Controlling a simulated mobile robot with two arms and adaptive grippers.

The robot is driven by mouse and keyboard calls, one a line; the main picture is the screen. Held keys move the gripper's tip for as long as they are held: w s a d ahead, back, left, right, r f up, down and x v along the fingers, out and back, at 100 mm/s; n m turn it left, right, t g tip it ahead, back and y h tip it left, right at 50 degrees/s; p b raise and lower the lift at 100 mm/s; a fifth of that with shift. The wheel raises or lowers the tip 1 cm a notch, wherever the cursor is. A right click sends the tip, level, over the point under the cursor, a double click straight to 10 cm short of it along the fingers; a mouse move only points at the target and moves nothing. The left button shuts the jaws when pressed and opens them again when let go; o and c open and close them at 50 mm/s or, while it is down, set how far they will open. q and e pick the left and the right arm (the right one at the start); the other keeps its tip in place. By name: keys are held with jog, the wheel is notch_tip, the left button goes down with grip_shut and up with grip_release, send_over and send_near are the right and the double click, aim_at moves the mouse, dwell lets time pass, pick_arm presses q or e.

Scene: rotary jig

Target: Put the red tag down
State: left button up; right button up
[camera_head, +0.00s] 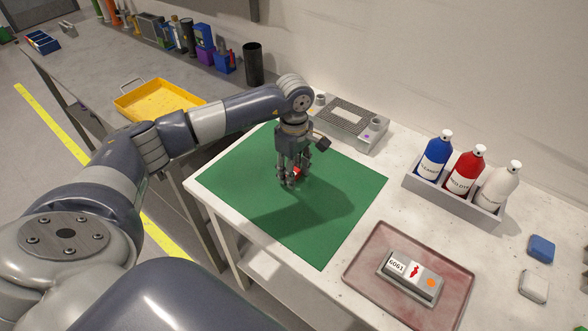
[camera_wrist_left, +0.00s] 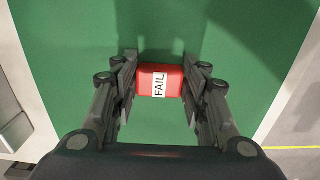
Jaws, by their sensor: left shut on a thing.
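The red tag (camera_wrist_left: 174,80) carries a white label reading FAIL. In the left wrist view it sits between the two fingers of my left gripper (camera_wrist_left: 160,88), which is shut on it. In the head view my left gripper (camera_head: 293,180) points down over the green mat (camera_head: 342,205), and only a small red bit of the tag (camera_head: 297,171) shows between its fingers. I cannot tell whether the tag touches the mat or hangs just above it. My right gripper is not in view.
A reddish tray (camera_head: 368,276) with a grey labelled device (camera_head: 411,277) lies at the front right. A rack of bottles (camera_head: 453,200) stands behind it. A grey fixture (camera_head: 345,122) is behind the mat. A yellow tray (camera_head: 157,100) is at left. The mat around the gripper is clear.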

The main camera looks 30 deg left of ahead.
pick_arm(q)
jog(key=o, duration=1)
jog(key=shift+f, duration=0.1)
jog(key=shift+c, duration=0.2)
jog(key=shift+r+p, duration=0.3)
jog(key=shift+r+b, duration=0.35)
jog(key=shift+r, duration=0.05)
notch_tip(320, 180, up, 11)
jog(key=b, duration=0.2)
